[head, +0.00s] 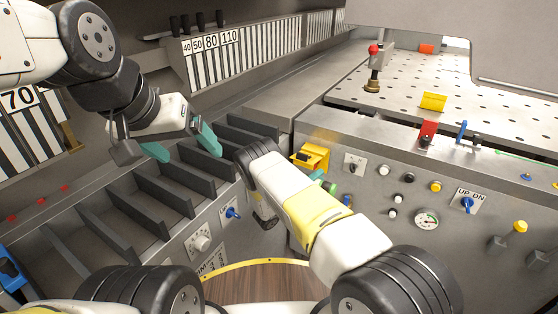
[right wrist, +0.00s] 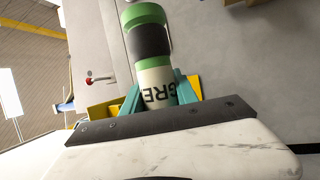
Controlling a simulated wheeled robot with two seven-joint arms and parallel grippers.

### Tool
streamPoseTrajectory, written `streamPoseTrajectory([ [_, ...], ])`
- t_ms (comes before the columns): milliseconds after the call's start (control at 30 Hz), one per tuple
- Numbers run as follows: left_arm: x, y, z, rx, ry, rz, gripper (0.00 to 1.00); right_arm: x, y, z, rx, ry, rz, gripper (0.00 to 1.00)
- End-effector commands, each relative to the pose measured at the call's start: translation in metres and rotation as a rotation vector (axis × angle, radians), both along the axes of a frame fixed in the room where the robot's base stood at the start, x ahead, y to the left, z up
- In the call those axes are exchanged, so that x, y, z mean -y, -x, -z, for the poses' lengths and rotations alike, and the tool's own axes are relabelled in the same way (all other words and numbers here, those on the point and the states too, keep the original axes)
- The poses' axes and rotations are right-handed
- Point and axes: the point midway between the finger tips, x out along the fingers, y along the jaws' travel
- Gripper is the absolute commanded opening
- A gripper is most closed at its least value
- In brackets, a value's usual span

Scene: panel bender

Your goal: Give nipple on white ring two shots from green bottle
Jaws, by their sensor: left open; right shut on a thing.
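The green bottle (right wrist: 153,45) fills the middle of the right wrist view, with green bands, a dark band and a white part lettered "GRE". My right gripper (right wrist: 158,92) is shut on its white part. In the head view my right arm hides most of the bottle, close to the front panel. My left gripper (head: 182,145) is open and empty, its teal fingers apart above the slotted rack. I cannot make out a nipple with a white ring in either view.
The slotted rack (head: 160,190) has several dark dividers. A yellow holder (head: 313,157) sits on the front panel, beside knobs, buttons and a gauge (head: 426,219). The perforated table (head: 455,90) carries a yellow block (head: 433,102) and a red-topped brass fitting (head: 373,80).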

Motion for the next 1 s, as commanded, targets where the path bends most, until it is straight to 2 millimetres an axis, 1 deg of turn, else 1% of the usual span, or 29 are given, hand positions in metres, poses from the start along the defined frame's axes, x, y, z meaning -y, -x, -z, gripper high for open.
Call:
streamPoseTrajectory([
  [33,0.000,0.000,0.000,0.000,0.000,0.000,0.86,0.005,0.003,-0.001,-0.001,0.003,0.002,0.00],
  [600,0.000,0.000,0.000,0.000,0.000,0.000,0.86,0.052,0.035,-0.001,-0.001,0.003,0.002,0.00],
  [767,0.000,0.000,0.000,0.000,0.000,0.000,0.86,0.060,0.040,-0.001,0.000,0.001,0.000,0.00],
  [1000,0.000,0.000,0.000,0.000,0.000,0.000,0.86,0.061,0.041,-0.001,0.001,0.001,0.000,0.00],
])
